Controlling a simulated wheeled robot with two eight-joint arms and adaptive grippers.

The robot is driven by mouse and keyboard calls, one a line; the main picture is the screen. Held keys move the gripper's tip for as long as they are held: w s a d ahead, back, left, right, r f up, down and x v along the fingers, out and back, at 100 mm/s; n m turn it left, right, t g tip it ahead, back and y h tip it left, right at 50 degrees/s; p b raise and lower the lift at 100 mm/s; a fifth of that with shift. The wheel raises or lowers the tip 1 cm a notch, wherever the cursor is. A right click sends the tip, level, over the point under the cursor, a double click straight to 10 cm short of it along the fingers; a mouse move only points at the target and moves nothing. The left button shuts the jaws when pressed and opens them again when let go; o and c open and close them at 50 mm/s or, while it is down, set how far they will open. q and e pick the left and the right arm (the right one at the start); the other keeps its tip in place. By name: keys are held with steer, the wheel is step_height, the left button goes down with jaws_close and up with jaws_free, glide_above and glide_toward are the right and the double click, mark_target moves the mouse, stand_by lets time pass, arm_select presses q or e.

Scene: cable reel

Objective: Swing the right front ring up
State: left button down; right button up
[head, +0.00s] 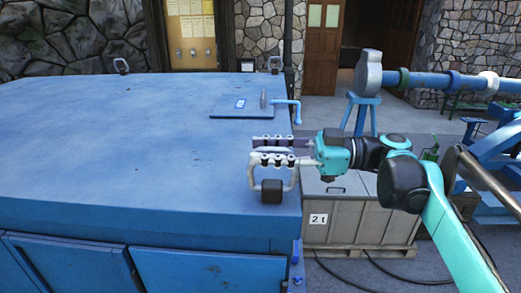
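The right front ring (294,178) is a pale metal loop on a dark block at the near right corner of the blue box top (150,140). Its two sides rise from the block towards my fingers, and its far part is hidden behind them. My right gripper (268,151) comes in from the right, its fingers pointing left over the ring. The fingers lie parallel with a narrow strip between them. I cannot tell whether they touch or grip the ring. My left gripper is not in view.
Two more rings stand at the back corners, left (121,66) and right (274,64). A blue plate (242,113) with a light blue crank handle (288,103) lies behind my gripper. A wooden crate (335,232) stands right of the box. The box's left and middle top is clear.

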steer(key=d, duration=1)
steer(key=shift+w+d, duration=0.15)
steer(key=shift+d, duration=0.25)
